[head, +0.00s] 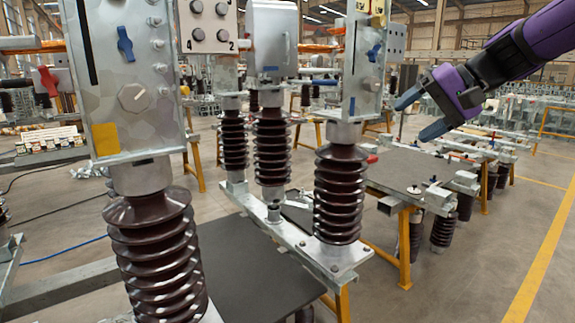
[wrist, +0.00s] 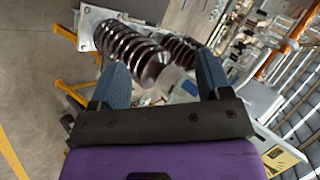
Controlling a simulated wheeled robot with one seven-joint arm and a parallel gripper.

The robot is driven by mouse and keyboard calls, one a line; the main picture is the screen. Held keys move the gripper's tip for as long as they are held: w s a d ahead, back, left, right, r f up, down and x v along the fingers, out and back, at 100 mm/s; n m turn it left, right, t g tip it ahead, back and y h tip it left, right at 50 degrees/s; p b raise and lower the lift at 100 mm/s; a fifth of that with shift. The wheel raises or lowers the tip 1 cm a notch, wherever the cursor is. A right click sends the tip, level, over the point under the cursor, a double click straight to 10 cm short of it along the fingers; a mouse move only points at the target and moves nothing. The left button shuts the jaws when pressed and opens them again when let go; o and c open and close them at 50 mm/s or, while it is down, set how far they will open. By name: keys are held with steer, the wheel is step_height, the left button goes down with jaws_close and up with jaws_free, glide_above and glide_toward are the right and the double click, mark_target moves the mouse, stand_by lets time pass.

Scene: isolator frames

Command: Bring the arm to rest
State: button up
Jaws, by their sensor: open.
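My gripper (head: 418,114) is at the upper right of the head view, at the end of my purple arm. Its two blue-grey fingers are apart with nothing between them, pointing left toward the right-hand metal box (head: 368,70) and clear of it. In the wrist view my gripper (wrist: 163,75) also shows its fingers spread. A brown ribbed insulator (wrist: 125,45) appears beyond and between them there, and I cannot tell its exact distance.
Brown insulators (head: 341,195) carry metal boxes with a blue handle (head: 125,44) and a red handle (head: 48,81). A dark-topped table (head: 400,168) with yellow legs stands behind. Open floor with a yellow line (head: 541,255) lies at the right.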

steer(key=s+d+f+h, duration=0.2)
steer(key=s+f, duration=0.1)
steer(key=s, duration=0.4)
steer(key=s+d+f+n+h, duration=0.1)
steer(key=s+d+f+h, duration=0.1)
steer(key=s, duration=0.6)
steer(key=s+d+f+n+h, duration=0.1)
steer(key=s+f+h, duration=0.3)
steer(key=s, duration=0.4)
steer(key=shift+d+f+t, duration=0.2)
steer(key=shift+d+t, duration=0.1)
steer(key=shift+d, duration=0.35)
